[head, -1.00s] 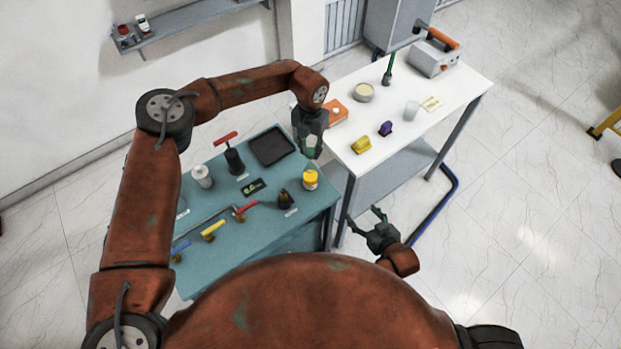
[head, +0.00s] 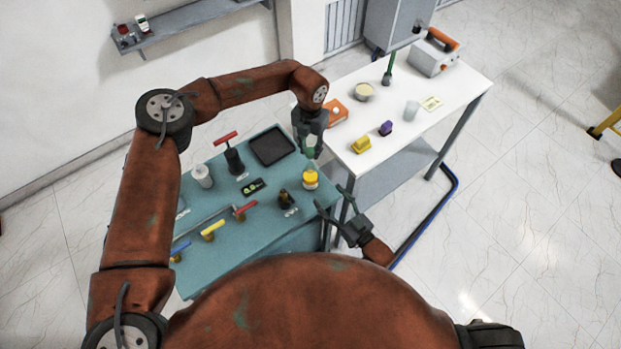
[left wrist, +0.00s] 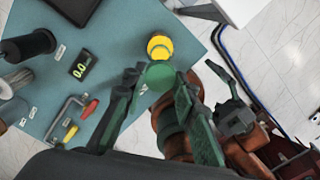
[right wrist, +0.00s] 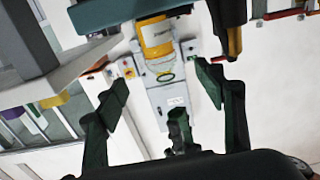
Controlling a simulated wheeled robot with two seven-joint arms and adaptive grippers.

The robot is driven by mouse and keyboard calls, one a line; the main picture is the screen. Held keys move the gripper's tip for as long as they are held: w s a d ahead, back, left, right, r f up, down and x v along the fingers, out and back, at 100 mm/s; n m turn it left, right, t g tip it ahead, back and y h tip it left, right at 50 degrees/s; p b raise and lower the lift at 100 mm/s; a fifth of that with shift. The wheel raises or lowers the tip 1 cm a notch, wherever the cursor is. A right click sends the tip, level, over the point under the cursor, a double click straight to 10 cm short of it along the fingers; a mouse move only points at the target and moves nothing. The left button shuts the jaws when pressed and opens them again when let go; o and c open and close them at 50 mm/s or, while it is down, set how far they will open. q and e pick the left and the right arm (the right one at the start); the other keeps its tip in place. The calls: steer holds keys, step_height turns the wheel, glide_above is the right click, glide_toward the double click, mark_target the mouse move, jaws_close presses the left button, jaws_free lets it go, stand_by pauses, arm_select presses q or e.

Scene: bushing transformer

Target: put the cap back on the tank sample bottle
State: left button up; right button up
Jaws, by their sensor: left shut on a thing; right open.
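The tank sample bottle (head: 310,181), yellow with a pale band, stands upright near the right edge of the teal table. It also shows in the left wrist view (left wrist: 160,47) and, upside down, in the right wrist view (right wrist: 157,38). My left gripper (head: 309,153) is above and slightly behind the bottle, shut on a round green cap (left wrist: 158,76). The cap is apart from the bottle in the left wrist view. My right gripper (head: 331,198) is open and empty, just off the table's right edge beside the bottle. Its fingers spread toward the bottle in the right wrist view.
The teal table (head: 225,262) holds a black tray (head: 272,145), a red-handled tool (head: 233,158), a white-grey container (head: 202,175), a small display (head: 253,187), a dark brass fitting (head: 286,199) and colored valve handles (head: 212,229). A white table (head: 455,92) with several items stands to the right.

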mark_target(310, 175)
steer(key=x, duration=1.2)
steer(key=shift+c, duration=0.6)
jaws_close()
